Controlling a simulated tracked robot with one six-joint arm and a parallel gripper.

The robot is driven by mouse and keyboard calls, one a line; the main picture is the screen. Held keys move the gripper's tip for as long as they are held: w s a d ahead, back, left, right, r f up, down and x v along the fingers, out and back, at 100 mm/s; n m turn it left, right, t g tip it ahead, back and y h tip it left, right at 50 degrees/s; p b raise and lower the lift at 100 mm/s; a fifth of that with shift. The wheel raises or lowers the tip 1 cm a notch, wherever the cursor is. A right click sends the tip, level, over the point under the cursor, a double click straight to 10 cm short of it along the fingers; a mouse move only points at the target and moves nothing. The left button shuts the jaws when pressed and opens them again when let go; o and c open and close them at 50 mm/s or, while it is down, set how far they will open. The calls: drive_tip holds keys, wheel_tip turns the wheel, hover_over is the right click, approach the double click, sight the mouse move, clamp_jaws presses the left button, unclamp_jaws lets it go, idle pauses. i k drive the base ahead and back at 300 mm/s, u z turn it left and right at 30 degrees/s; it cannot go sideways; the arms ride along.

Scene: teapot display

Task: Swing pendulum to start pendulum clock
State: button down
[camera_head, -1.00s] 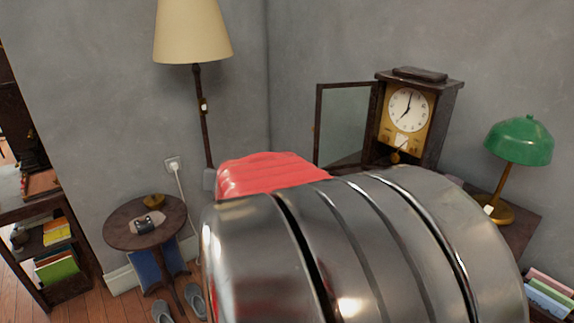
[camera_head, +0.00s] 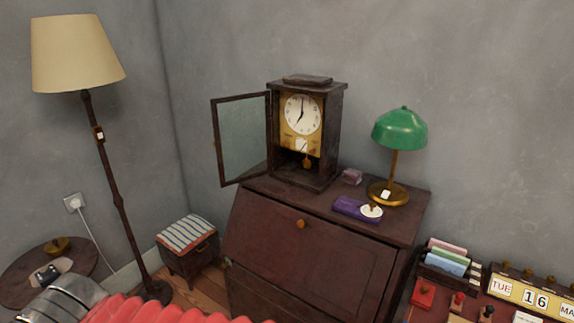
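The pendulum clock (camera_head: 334,130) stands upright on top of a dark wooden writing desk (camera_head: 300,255). Its white dial (camera_head: 301,114) sits on a gold plate. Its glass door (camera_head: 243,140) is swung open to the left. My arm shows at the lower left as a metal part and a red ribbed sleeve, well apart from the clock. My gripper's fingers are not in view.
A green lamp (camera_head: 399,130) stands right of the clock. A purple box (camera_head: 352,208) and a small pinkish box (camera_head: 352,176) lie near it on the desk. A floor lamp (camera_head: 115,190) and striped stool (camera_head: 187,234) stand left. A calendar (camera_head: 530,294) sits lower right.

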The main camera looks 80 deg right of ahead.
sight(306, 163)
drive_tip(key=k, duration=0.5)
drive_tip(key=z, duration=0.8)
drive_tip(key=i, duration=0.95)
drive_tip(key=z, duration=0.1)
